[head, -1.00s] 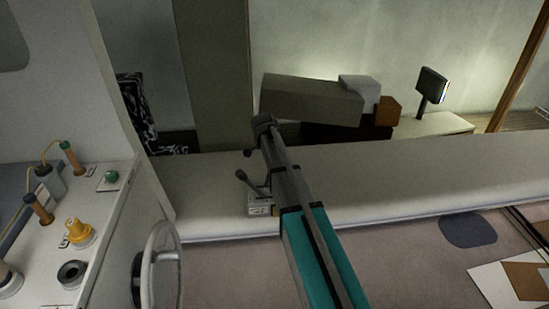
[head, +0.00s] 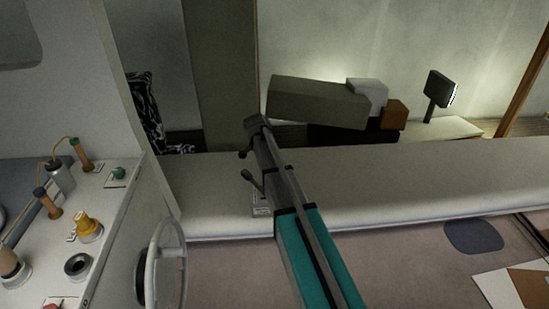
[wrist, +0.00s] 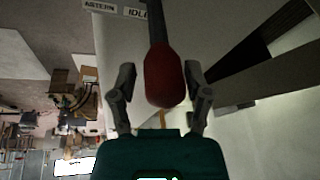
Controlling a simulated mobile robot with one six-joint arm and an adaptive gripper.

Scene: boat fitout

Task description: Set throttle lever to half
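The throttle lever has a grey shaft and a red rounded knob (wrist: 164,78), which shows large in the wrist view. My gripper (wrist: 159,75) is open, with one finger on each side of the knob. A gap shows at the left finger; the right finger is close to the knob, and I cannot tell whether it touches. Labels reading ASTERN (wrist: 100,6) and IDLE (wrist: 135,12) show near the shaft's far end. In the head view a small dark lever (head: 252,183) rises from a labelled base (head: 261,208) just left of my arm. My gripper's fingers are not clear there.
A steering wheel (head: 166,265) stands at the lower left, beside a console (head: 110,215) with knobs and plugs. Boxes (head: 320,100) and a small screen (head: 437,92) stand behind the ledge.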

